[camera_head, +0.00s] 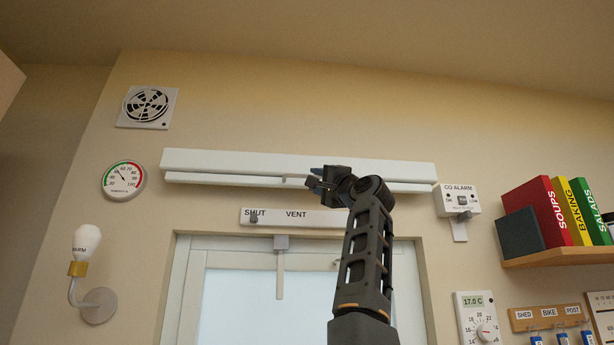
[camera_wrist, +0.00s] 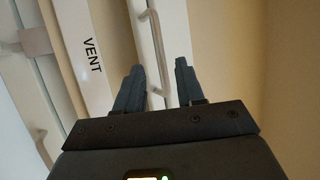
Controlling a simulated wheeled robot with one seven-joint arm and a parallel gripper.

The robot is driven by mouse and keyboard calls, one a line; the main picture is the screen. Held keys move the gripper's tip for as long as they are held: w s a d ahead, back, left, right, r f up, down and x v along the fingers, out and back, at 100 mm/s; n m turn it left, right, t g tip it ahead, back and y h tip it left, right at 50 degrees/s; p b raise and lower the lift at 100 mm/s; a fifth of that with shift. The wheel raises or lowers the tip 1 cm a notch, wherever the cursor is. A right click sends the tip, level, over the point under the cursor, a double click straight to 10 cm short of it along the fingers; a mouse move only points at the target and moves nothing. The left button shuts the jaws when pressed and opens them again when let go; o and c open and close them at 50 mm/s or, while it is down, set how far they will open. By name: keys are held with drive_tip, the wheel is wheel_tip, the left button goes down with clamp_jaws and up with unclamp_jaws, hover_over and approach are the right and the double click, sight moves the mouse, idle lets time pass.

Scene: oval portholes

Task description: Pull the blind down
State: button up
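The blind is rolled up at its white housing (camera_head: 220,160) above the window, with a thin white bottom bar (camera_head: 225,180) just under it. In the wrist view a grey bar handle (camera_wrist: 156,45) is fixed to a white rail, likely the blind's bottom bar (camera_wrist: 145,50). My gripper (camera_head: 316,180) is at the blind, right of its middle, and hides part of the bar. In the wrist view my gripper (camera_wrist: 160,66) is open, and the handle's near end shows between the two fingers. I cannot tell how deep it sits, and no grip shows.
A SHUT/VENT strip (camera_head: 320,217) with a small knob lies below the blind, above the window frame (camera_head: 225,243) and its hanging grey lever (camera_head: 280,265). A CO alarm (camera_head: 458,200) is right of the blind. A bookshelf (camera_head: 560,257) stands farther right.

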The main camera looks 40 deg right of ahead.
drive_tip(key=p+x, duration=0.1)
drive_tip(key=x, duration=0.4)
drive_tip(key=shift+p, duration=0.4)
drive_tip(key=shift+c, duration=0.4)
clamp_jaws()
